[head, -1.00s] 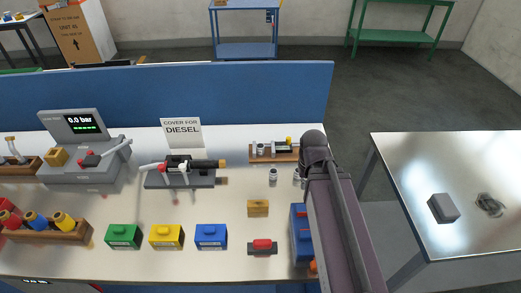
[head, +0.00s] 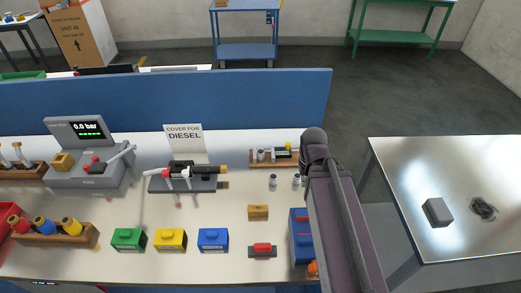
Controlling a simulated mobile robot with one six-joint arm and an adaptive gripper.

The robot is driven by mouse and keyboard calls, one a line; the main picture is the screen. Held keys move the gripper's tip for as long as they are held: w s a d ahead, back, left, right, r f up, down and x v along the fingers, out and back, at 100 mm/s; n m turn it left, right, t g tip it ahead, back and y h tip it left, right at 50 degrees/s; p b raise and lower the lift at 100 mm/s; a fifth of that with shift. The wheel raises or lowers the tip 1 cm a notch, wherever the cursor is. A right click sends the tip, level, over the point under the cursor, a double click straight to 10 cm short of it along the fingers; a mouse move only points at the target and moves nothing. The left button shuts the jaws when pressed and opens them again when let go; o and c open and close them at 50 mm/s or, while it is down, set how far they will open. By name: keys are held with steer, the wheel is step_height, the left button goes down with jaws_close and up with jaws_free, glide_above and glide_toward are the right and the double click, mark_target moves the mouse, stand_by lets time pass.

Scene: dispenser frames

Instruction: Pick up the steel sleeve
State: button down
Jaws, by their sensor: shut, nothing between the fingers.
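Small silvery cylinders that look like steel sleeves show in the head view. One sleeve (head: 272,180) stands on the pale bench, and another sleeve (head: 297,180) stands to its right, close beside my arm. More metal cylinders (head: 261,155) sit in a wooden rack (head: 258,164) behind them, with a yellow-topped piece at the rack's right end. I cannot tell which cylinder is the task's sleeve. My gripper is not in view; only my arm shows, rising from the lower right and covering part of the bench's right end.
A fixture (head: 190,184) with a "Cover for diesel" sign (head: 184,138) stands left of the sleeves. Green (head: 129,238), yellow (head: 170,239) and blue (head: 213,238) boxes line the front. A blue partition (head: 180,98) closes the back. A steel table (head: 455,175) stands right.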

step_height(320, 180, up, 8)
steer(key=p, duration=0.7)
steer(key=shift+r, duration=0.15)
steer(key=c, duration=1.4)
jaws_free()
